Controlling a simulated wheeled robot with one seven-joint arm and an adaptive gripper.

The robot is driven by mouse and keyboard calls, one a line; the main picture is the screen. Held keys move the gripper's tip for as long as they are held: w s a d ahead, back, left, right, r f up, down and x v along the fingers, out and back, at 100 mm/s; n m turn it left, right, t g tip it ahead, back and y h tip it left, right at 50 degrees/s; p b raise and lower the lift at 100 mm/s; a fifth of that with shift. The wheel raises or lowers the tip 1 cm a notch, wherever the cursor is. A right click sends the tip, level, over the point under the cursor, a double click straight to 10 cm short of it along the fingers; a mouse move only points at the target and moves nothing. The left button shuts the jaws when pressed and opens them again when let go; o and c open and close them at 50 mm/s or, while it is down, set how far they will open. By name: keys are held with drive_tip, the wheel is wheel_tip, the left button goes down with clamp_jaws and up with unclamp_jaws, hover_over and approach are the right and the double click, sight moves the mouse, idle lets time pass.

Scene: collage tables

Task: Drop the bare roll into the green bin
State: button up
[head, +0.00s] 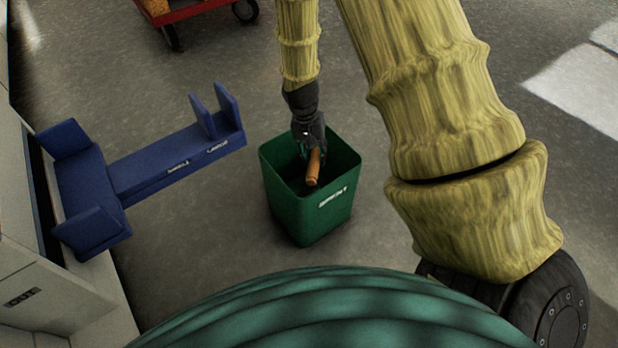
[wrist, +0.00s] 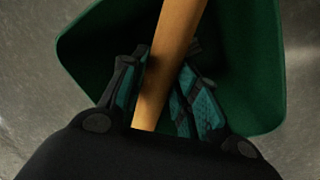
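The bare roll (head: 313,168) is a plain brown tube, also seen in the wrist view (wrist: 172,55). My gripper (head: 309,150) is shut on it, with the teal finger pads on either side of the tube in the wrist view (wrist: 162,92). The roll is tilted and sticks out from the fingers. The green bin (head: 308,218) stands on the floor with its open top up and a white label on its front. Gripper and roll are over the bin's opening in the head view. Dark green bin walls (wrist: 250,60) lie behind the roll in the wrist view. The bin's floor is mostly hidden.
A blue rack (head: 150,165) with upright plates and labels stands left of the bin, beside a pale cabinet (head: 40,290) marked "OUT". A red cart (head: 195,12) with dark wheels is at the top. The grey floor around the bin is clear.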

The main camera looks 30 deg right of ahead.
drive_tip(key=o, duration=0.3)
drive_tip(key=shift+o, duration=0.2)
wheel_tip(320, 180, up, 12)
drive_tip(key=w+a, duration=0.1)
drive_tip(key=shift+w+a, duration=0.15)
idle(0.4)
drive_tip(key=shift+f, duration=0.1)
